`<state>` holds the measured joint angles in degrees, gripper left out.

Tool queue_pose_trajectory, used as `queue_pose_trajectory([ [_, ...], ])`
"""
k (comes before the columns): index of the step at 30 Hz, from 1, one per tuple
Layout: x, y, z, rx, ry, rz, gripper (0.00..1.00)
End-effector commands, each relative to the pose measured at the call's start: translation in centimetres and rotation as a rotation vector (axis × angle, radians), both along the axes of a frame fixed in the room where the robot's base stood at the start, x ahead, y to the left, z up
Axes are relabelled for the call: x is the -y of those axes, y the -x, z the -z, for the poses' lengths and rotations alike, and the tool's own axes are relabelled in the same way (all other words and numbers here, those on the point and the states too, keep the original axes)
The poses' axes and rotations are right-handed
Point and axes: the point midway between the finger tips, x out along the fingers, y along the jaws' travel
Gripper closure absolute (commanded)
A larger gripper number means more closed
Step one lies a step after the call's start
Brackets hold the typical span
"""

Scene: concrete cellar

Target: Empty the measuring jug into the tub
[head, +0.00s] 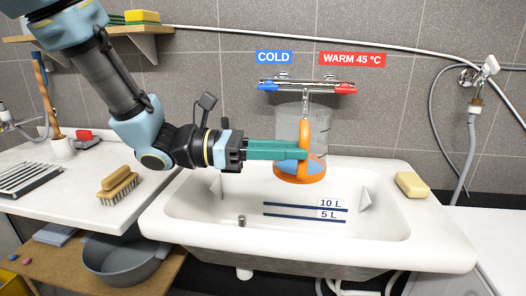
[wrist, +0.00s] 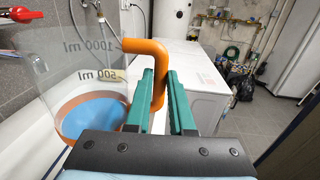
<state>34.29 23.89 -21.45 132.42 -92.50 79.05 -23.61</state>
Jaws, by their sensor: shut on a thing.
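The measuring jug (head: 289,125) is clear, with an orange base and handle, and looks upright above the back part of the tub. Blue shows low inside it, below the 500 ml mark in the wrist view (wrist: 85,85). My gripper (head: 300,150) comes from the left, its green fingers shut on the orange handle; the wrist view shows the handle between both fingers (wrist: 158,90). The white tub (head: 310,255) has 5 L and 10 L lines on its inner wall, and no water is visible in it. A small grey cylinder stands on its floor.
A tap with blue and red handles (head: 306,88) is on the wall directly behind and above the jug. Yellow soap (head: 411,185) lies on the tub's right rim. A brush (head: 117,186) lies on the left counter (head: 70,170). A grey basin (head: 125,262) sits below.

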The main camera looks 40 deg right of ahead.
Motion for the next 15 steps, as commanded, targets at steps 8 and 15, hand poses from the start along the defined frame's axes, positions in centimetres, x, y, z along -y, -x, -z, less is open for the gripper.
queue_pose_trajectory([
  [8,0.07,0.92,-0.26,-0.001,0.004,0.015,1.00],
  [15,0.06,0.86,-0.32,-0.001,0.004,0.014,1.00],
])
